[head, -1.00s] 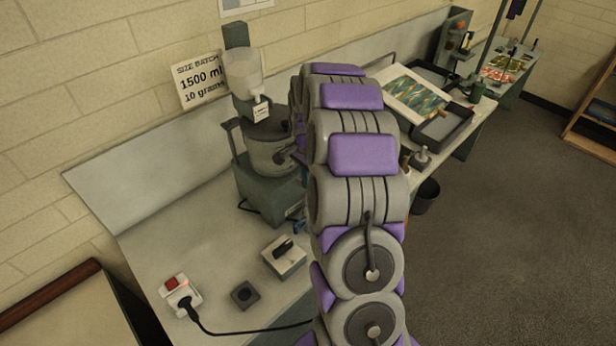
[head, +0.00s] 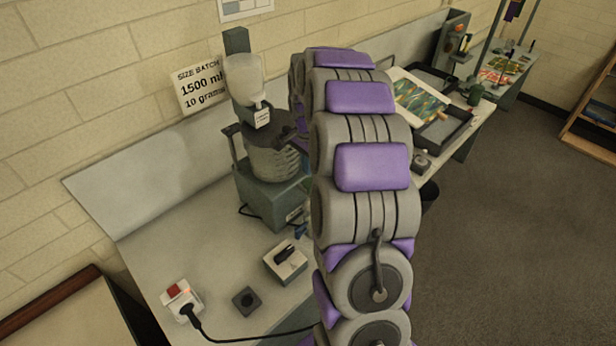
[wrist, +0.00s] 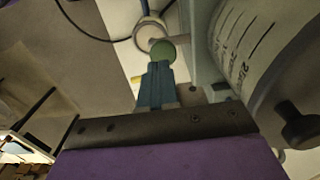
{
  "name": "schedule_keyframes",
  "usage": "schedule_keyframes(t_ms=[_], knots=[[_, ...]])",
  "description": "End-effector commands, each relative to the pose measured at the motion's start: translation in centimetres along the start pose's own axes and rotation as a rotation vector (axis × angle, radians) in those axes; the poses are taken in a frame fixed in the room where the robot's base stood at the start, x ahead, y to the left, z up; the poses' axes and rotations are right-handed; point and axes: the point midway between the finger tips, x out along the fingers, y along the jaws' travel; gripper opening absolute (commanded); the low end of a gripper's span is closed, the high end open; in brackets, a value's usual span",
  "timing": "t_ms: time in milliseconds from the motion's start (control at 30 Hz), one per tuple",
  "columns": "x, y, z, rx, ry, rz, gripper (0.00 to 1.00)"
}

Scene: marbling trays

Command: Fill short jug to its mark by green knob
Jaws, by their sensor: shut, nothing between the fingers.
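A round green knob (wrist: 163,51) shows in the wrist view just beyond the tips of my gripper (wrist: 158,68). My blue-grey fingers are together and empty; I cannot tell whether they touch the knob. A pale round ring or cup rim (wrist: 149,32) is beside the knob. A large clear vessel with black graduation marks (wrist: 250,45) fills the right of the wrist view, close to my gripper. I cannot tell whether it or the pale round thing is the short jug. In the head view my arm hides my gripper and the knob.
In the head view a mixer with a ribbed jug (head: 272,160) stands on the bench (head: 200,250) under a hopper (head: 245,75). A rotary switch box (head: 286,258), a dark square block (head: 245,299) and a plugged socket (head: 181,298) are in front. Marbling trays (head: 445,130) are farther right.

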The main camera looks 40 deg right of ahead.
Motion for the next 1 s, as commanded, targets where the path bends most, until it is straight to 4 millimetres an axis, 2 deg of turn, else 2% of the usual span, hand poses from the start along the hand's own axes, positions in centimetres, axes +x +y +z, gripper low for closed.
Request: schedule_keyframes(t_ms=[33,200,400,1000], knots=[[-1.3,-0.2,-0.1,0.000,0.004,-0.006,0.00],[-4.5,-0.2,-0.3,0.001,0.004,-0.009,0.00],[-6.5,-0.1,-0.3,0.001,0.002,-0.006,0.00],[-6.9,-0.1,-0.2,0.000,0.002,-0.006,0.00]])
